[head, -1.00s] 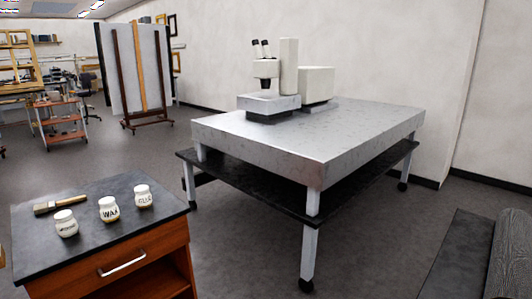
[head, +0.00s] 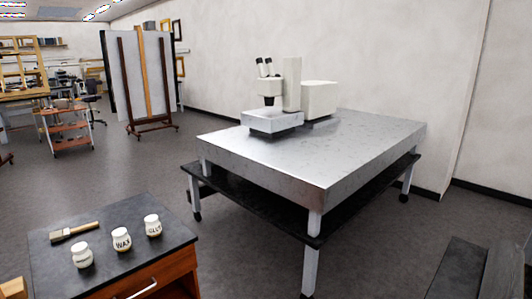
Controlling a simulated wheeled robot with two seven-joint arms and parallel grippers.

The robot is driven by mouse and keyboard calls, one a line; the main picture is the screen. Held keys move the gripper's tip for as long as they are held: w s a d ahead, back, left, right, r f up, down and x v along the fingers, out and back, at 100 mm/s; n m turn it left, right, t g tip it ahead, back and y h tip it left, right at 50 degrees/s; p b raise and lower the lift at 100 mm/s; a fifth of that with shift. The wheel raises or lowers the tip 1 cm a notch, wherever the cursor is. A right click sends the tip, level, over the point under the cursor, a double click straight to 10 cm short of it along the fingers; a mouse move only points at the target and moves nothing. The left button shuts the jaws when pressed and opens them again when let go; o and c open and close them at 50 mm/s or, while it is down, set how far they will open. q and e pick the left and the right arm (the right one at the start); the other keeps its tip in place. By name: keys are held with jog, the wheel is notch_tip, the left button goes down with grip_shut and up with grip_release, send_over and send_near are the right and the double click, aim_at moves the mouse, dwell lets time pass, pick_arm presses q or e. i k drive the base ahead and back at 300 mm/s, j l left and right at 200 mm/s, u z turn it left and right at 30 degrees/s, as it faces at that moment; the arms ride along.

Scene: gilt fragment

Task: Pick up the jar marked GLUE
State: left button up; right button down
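The white jar marked GLUE (head: 153,226) stands upright on the black top of a wooden cabinet (head: 185,238) at the lower left. It is the rightmost of three similar white jars. The middle jar reads WAX (head: 121,240). The left jar (head: 82,256) has a label too small to read surely. Neither of my grippers shows in the head view.
A flat brush (head: 75,232) lies behind the jars on the cabinet. A large grey table (head: 370,140) with a microscope (head: 272,110) stands right of the cabinet. An easel (head: 145,80) and a cart (head: 65,128) are farther back. Open floor lies between them.

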aim_at(153, 227)
jog(key=k+j+u, duration=0.15)
jog(key=j, duration=0.3)
jog(key=k+j+u, duration=0.1)
jog(key=j, duration=0.4)
jog(key=k+j+u, duration=0.15)
jog(key=j, duration=0.35)
jog(key=k+j+u, duration=0.1)
jog(key=j, duration=0.4)
jog(key=l+u, duration=0.25)
jog(key=l, duration=1.05)
jog(key=l+u, duration=0.25)
jog(key=l, duration=1)
jog(key=k, duration=0.05)
